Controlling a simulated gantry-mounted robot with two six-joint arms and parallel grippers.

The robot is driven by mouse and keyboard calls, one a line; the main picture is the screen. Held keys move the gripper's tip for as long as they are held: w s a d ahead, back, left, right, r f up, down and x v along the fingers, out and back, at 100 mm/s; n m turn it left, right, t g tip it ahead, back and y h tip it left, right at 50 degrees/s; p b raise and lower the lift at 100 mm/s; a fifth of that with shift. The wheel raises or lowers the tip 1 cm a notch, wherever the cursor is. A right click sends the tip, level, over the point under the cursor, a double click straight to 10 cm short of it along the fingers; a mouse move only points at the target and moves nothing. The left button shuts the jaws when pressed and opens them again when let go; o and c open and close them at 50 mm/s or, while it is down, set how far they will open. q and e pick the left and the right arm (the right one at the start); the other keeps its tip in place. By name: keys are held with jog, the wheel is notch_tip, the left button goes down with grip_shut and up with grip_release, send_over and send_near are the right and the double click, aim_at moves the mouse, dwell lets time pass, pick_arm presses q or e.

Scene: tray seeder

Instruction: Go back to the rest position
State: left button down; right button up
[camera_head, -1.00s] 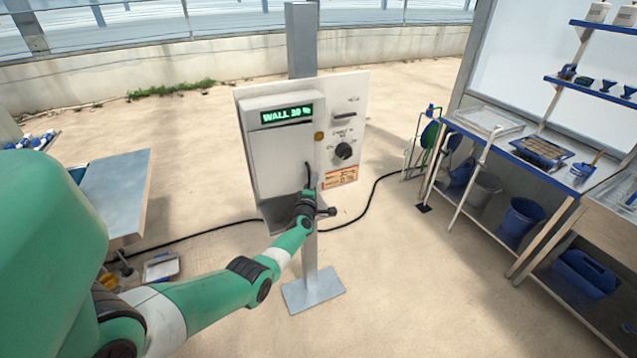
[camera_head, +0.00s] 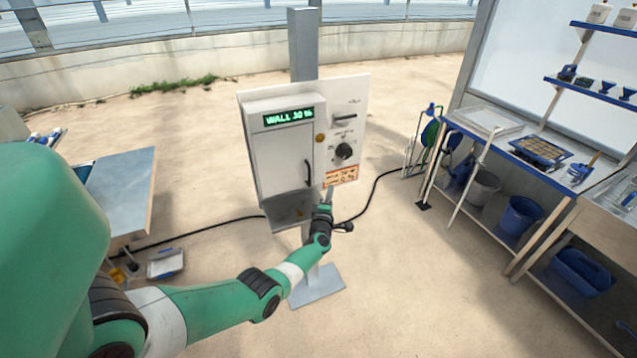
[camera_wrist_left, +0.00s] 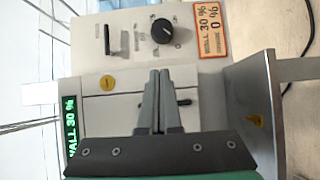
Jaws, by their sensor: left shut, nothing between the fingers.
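My left gripper (camera_head: 329,192) is shut and empty, its fingertips just below and right of the door handle (camera_head: 307,173) of the white control box (camera_head: 280,155). The box's green display (camera_head: 289,117) reads "WALL 30 %". Its door looks closed. In the left wrist view, the shut fingers (camera_wrist_left: 157,75) point at the box front, apart from anything held, with the black knob (camera_wrist_left: 162,31) and the orange label (camera_wrist_left: 209,30) beyond the tips. The label reads "WALL 30 %" and a second line ending in "0 %". My right gripper is out of view.
A grey post (camera_head: 303,45) on a flat foot carries the box. A workbench (camera_head: 510,150) with trays, buckets and a shelf stands at right. A grey table (camera_head: 118,190) is at left. A black cable (camera_head: 372,195) crosses the open floor.

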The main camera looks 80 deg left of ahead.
pick_arm(q)
jog(key=w+d, duration=0.3)
jog(key=w, duration=0.1)
jog(key=shift+d, duration=0.3)
jog(key=shift+w, duration=0.1)
